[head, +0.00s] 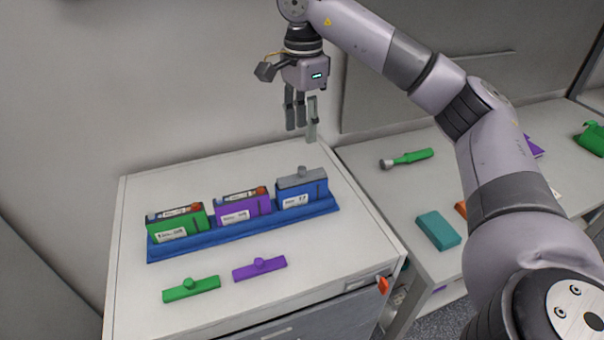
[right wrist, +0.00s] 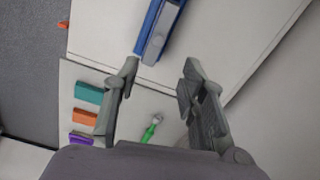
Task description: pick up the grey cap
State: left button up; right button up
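The grey cap (head: 301,180) with a round knob sits on top of the blue battery (head: 303,197), at the right end of the blue tray (head: 240,233). In the right wrist view the grey cap (right wrist: 154,47) shows just beyond the fingertips. My right gripper (head: 301,132) hangs fingers down above and slightly behind the cap, apart from it. In the right wrist view the gripper (right wrist: 160,69) is open, with nothing between its fingers. My left gripper is not in view.
A green battery (head: 177,224) and a purple battery (head: 243,209) stand uncapped in the tray. A green cap (head: 191,289) and purple cap (head: 259,269) lie in front. The right-hand counter holds a green-handled tool (head: 412,157) and a teal block (head: 438,231).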

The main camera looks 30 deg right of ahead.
notch_tip(320, 180, up, 2)
jog(key=r, duration=0.1)
jog(key=n, duration=0.1)
send_over(303, 167)
jog(key=f, duration=0.7)
jog(key=shift+d+f+b, duration=0.1)
jog(key=shift+d+b, duration=0.1)
jog(key=shift+b, duration=0.1)
jog(key=shift+a+f+p, duration=0.1)
jog(key=shift+f+p, duration=0.2)
jog(key=shift+p, duration=0.05)
notch_tip(303, 167, down, 4)
jog(key=shift+a+r+p, duration=0.15)
jog(key=shift+p, duration=0.75)
jog(key=shift+f, duration=0.5)
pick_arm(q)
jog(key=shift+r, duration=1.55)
pick_arm(e)
grip_shut()
